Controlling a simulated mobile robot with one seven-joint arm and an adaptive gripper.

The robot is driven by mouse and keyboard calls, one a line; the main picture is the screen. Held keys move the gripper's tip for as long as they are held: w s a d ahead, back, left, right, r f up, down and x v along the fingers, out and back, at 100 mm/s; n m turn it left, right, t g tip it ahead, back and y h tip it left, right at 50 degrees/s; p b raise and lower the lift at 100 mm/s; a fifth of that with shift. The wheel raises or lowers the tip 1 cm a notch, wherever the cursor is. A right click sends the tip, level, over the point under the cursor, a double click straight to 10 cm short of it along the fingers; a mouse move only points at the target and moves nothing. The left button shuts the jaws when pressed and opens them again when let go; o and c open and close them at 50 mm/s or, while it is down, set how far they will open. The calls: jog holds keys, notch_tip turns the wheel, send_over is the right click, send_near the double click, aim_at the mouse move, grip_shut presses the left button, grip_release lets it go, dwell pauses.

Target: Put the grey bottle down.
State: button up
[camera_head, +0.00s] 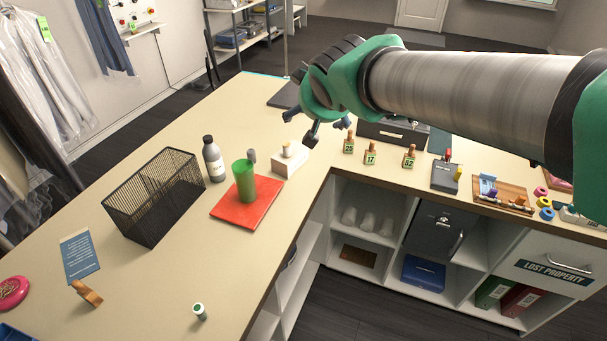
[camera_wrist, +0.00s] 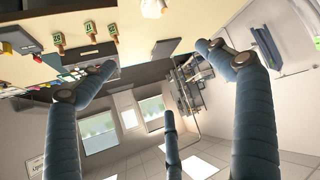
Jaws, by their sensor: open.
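The grey bottle (camera_head: 213,160), with a dark cap and a pale label, stands upright on the counter (camera_head: 150,270) in the head view. It is between the black wire basket and the red mat, apart from my gripper. My gripper (camera_head: 316,122) is over the counter's far part, to the right of the bottle and beyond it. Its fingers also show in the wrist view (camera_wrist: 150,85), spread wide with nothing between them. The bottle is not visible in the wrist view.
A green cup (camera_head: 243,181) stands on the red mat (camera_head: 228,211), right of the bottle. The wire basket (camera_head: 153,199) is at its left. A white block (camera_head: 290,161) and numbered tags (camera_head: 370,154) are near my gripper. The front-left counter has free room among small items.

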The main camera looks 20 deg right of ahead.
jog(key=s+a+f+g+y, duration=0.1)
jog(key=s+a+f, duration=0.1)
jog(key=s, duration=0.6)
jog(key=s+a+f+g, duration=0.1)
jog(key=s+a+f, duration=0.2)
jog(key=s, duration=0.6)
jog(key=s+a+f+g+y, duration=0.1)
jog(key=s+f, duration=0.3)
jog(key=s, duration=0.4)
jog(key=shift+s+a+f+m+g+y, duration=0.2)
jog(key=shift+a+m+g+y, duration=0.15)
jog(key=shift+a+g, duration=0.3)
